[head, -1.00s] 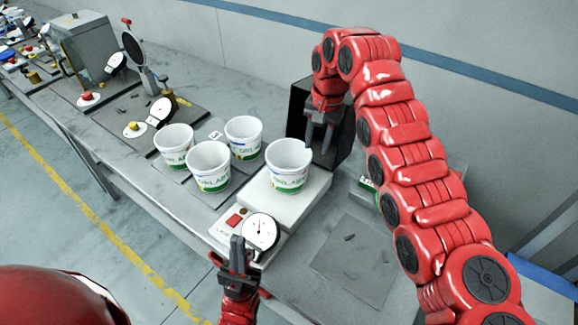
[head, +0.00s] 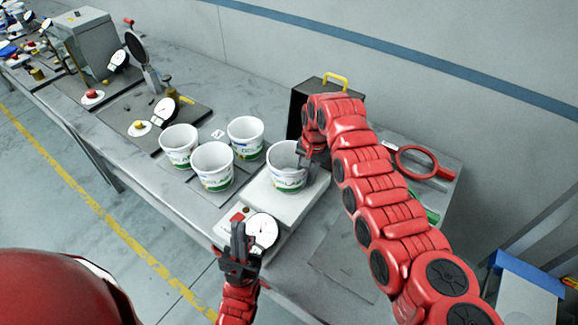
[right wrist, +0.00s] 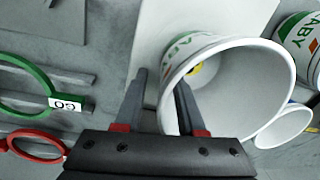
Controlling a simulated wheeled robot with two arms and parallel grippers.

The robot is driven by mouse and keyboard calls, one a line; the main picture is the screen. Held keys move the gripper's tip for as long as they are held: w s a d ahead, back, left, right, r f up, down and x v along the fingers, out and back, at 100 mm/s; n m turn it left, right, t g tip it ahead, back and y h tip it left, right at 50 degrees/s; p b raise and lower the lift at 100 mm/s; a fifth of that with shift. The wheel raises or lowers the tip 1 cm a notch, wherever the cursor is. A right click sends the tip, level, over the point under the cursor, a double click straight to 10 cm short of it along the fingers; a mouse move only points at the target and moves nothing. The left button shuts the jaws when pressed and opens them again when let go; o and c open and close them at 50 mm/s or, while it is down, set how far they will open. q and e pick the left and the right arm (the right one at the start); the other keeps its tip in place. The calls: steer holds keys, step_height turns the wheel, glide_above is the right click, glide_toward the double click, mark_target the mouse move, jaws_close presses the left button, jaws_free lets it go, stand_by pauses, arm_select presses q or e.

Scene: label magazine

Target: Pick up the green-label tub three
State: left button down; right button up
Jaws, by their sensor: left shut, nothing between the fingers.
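A white tub with a green label (head: 287,177) stands upright on the pale scale platform (head: 299,203). Three similar white tubs stand to its left: the left one (head: 179,147), the front one (head: 213,168) and the back one (head: 245,138). I cannot read which is number three. My right gripper (head: 304,160) is at the right rim of the scale tub. In the right wrist view its open fingers (right wrist: 160,95) straddle that tub's (right wrist: 235,85) wall, one inside and one outside. My left gripper (head: 238,232) is shut and empty in front of the scale's dial.
A dark box with a yellow handle (head: 335,82) stands behind the scale. A red ring (head: 432,151) lies to the right, with a green ring (right wrist: 45,72) near it. A lever machine (head: 137,50) stands further left. Grey mat at front right is bare.

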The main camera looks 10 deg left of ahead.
steer(key=shift+a+f, duration=0.1)
steer(key=shift+f, duration=0.85)
jaws_close()
